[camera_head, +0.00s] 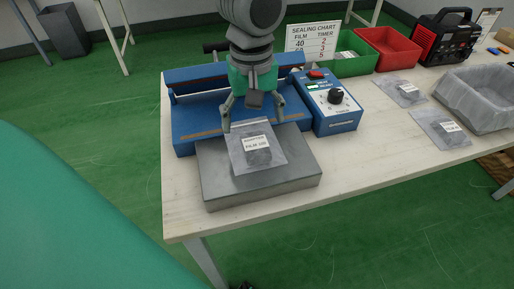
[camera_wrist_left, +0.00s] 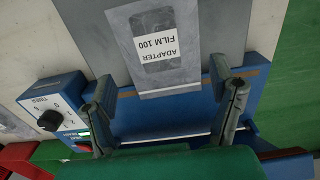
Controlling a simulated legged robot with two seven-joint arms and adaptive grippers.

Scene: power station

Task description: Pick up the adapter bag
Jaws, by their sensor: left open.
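The adapter bag (camera_head: 255,147) is a clear flat bag with a dark item inside and a white label. It lies on a grey metal block (camera_head: 265,188) in front of the blue sealer (camera_head: 190,128). The left wrist view shows its label reading "ADAPTER FILM 100" (camera_wrist_left: 158,45). My left gripper (camera_head: 252,116) is open above the sealer's front and the bag's far edge, fingers pointing down. In the left wrist view, its two fingers (camera_wrist_left: 168,92) stand apart, with the bag's edge beyond and between them. I cannot see contact. My right gripper is not in view.
The sealer's control box (camera_head: 330,104) with a black knob stands right of the gripper. Behind are a sealing chart (camera_head: 312,38), a green bin (camera_head: 352,62) and a red bin (camera_head: 388,48). Other bags (camera_head: 440,129) and a grey tray (camera_head: 474,98) lie right. The table's front middle is clear.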

